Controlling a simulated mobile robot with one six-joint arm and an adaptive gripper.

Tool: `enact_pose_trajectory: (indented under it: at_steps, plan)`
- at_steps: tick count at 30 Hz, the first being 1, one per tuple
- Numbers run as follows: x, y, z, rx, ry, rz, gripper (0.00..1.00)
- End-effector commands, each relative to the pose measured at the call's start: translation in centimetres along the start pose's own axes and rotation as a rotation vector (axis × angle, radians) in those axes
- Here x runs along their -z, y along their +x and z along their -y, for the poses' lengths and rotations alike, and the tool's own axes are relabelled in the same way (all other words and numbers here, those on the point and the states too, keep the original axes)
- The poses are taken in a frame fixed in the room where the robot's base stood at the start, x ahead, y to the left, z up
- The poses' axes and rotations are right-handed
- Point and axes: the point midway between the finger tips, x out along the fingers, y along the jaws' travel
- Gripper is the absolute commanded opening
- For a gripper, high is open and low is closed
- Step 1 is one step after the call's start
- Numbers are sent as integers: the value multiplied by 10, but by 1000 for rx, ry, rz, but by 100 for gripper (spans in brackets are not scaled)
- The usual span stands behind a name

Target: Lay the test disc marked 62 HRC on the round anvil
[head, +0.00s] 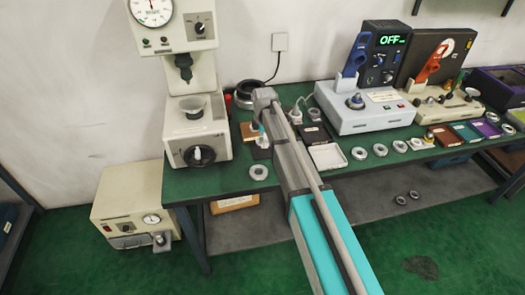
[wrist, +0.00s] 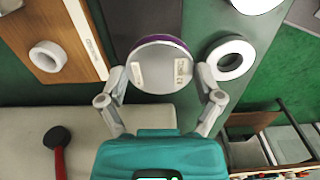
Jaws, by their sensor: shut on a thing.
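In the wrist view, my gripper (wrist: 162,78) is shut on a round pale metal disc (wrist: 158,62) with a purple edge. The disc carries two small labels, and their print is too small to read for sure. In the head view, my gripper (head: 262,137) is small at the end of my arm, over the bench just right of the hardness tester; the disc cannot be made out there. The round anvil (head: 192,108) stands on the tester (head: 190,55), under its dark spindle, to the left of my gripper.
A steel ring (wrist: 230,58) lies right of the disc, and a white ring (wrist: 48,55) lies on a wooden board (wrist: 60,25). A red-handled tool (wrist: 57,153) shows lower left. On the green bench (head: 215,177), a white tray (head: 328,157) and several rings lie right of my arm.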

Motion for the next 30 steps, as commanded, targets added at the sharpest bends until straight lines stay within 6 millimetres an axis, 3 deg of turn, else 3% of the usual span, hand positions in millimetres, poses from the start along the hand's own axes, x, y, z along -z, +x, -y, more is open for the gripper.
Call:
enact_pose_trajectory:
  at_steps: [4, 20, 30]
  plan:
    - [0, 12, -9, 0, 0, 0, 23]
    - [0, 15, -12, 0, 0, 0, 23]
    - [0, 40, -19, 0, 0, 0, 23]
